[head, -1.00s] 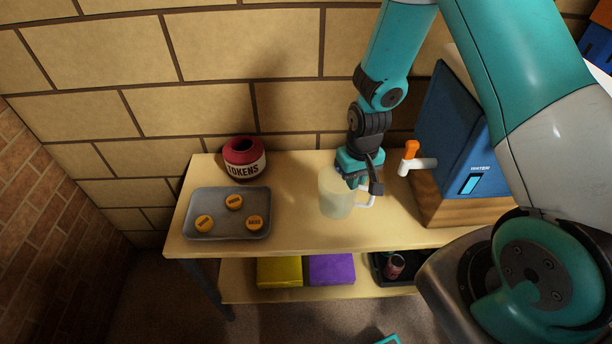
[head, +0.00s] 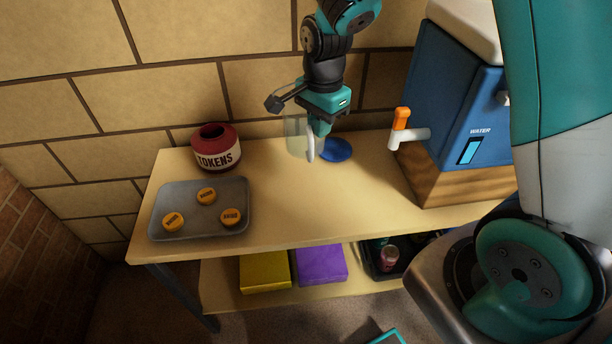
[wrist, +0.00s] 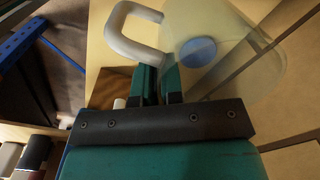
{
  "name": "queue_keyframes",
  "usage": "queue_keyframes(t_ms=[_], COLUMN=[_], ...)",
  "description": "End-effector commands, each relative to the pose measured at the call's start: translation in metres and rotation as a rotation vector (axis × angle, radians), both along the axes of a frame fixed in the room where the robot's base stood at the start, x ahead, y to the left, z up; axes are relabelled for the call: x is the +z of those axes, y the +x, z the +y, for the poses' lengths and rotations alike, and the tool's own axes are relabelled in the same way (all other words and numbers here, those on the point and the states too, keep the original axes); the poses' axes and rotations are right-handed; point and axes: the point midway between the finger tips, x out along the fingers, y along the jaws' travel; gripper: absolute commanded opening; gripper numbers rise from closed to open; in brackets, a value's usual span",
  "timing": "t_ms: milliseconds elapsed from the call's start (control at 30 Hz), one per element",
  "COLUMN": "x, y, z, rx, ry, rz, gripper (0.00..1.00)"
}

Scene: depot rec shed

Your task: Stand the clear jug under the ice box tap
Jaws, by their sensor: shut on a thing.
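The clear jug (head: 295,137) is upright in my gripper (head: 318,129), left of the ice box, and appears raised off the table. Its white handle shows beside the fingers, and in the wrist view the handle (wrist: 124,30) loops out beside the clear body (wrist: 245,65). My gripper (wrist: 160,85) is shut on the jug at the handle side; the exact contact is partly hidden. The blue ice box (head: 452,100) stands on a wooden block (head: 432,178). Its white tap (head: 410,136) with an orange lever points left over bare tabletop, apart from the jug.
A blue disc (head: 337,150) lies on the table (head: 310,205) right of the jug. A red tokens pot (head: 214,150) and a grey tray (head: 190,228) with orange discs are at left. Yellow (head: 264,272) and purple (head: 321,264) boxes sit on the lower shelf. The brick wall is close behind.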

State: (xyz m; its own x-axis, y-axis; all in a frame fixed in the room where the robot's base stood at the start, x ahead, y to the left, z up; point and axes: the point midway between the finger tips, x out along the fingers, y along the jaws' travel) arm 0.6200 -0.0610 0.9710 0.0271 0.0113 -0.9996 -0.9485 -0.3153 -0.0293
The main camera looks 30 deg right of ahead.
Motion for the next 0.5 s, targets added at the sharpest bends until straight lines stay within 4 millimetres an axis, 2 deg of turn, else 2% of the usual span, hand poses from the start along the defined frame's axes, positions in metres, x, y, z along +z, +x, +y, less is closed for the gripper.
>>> queue_keyframes(t_ms=[100, 300, 500], x=[-0.036, -0.085, -0.105], y=[-0.001, -0.001, 0.001], z=[0.000, 0.000, 0.000], rx=[0.001, 0.002, 0.002], ry=[-0.001, 0.000, 0.000], rz=[0.006, 0.004, -0.001], gripper=[0.00, 0.00, 0.00])
